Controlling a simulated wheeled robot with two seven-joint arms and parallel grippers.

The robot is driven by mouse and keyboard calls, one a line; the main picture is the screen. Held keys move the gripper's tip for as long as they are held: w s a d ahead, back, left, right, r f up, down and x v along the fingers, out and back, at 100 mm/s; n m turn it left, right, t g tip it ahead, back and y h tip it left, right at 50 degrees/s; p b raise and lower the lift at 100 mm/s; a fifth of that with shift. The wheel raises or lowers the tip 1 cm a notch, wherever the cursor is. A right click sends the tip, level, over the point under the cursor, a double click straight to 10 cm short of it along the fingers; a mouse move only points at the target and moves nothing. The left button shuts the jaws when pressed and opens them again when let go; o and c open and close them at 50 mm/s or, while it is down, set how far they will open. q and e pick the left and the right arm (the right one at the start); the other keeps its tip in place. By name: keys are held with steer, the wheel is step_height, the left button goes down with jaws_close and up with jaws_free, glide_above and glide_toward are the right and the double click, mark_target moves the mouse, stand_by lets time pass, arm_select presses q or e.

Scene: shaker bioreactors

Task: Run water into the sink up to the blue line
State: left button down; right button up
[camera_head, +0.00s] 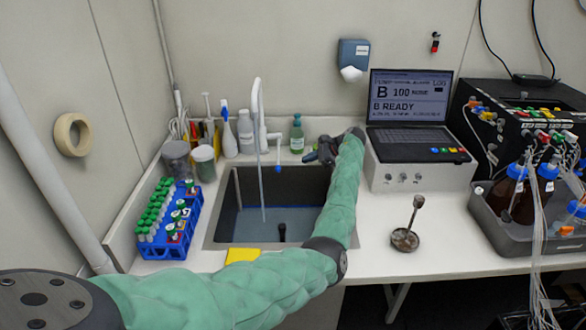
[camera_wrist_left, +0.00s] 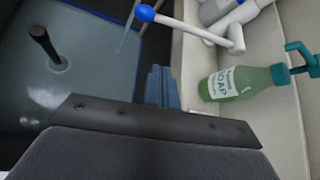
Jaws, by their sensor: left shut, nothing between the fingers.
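The sink (camera_head: 228,230) is set in the counter with bluish water (camera_head: 268,228) in it. A thin stream falls from the tall white tap (camera_head: 257,110); it also shows in the left wrist view. The tap lever has a blue knob (camera_head: 278,168), also in the left wrist view (camera_wrist_left: 145,13). A blue line (camera_wrist_left: 108,17) runs along the sink wall near the water; its exact gap to the surface is unclear. A dark upright plug or pipe (camera_wrist_left: 46,47) stands in the water. My left gripper (camera_head: 311,157) is shut and empty, right of the knob and apart from it. My right gripper is out of view.
A green soap bottle (camera_head: 297,134) stands behind the sink. A blue tube rack (camera_head: 172,225) is left, a yellow sponge (camera_head: 243,255) at the front rim. A laptop (camera_head: 408,105) on a white unit and a tray of bottles (camera_head: 487,215) are right.

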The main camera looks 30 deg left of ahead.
arm_select(q)
steer(key=s+a+f+g+b, duration=0.1)
steer(key=s+a+f+b, duration=0.3)
steer(key=s+a, duration=0.2)
steer(key=shift+a+f+h, duration=0.35)
steer(key=shift+h, duration=0.05)
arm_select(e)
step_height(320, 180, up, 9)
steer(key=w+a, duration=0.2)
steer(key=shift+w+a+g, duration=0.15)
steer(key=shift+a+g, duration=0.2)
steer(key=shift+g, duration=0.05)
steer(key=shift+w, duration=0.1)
arm_select(q)
steer(key=shift+s+a, duration=0.1)
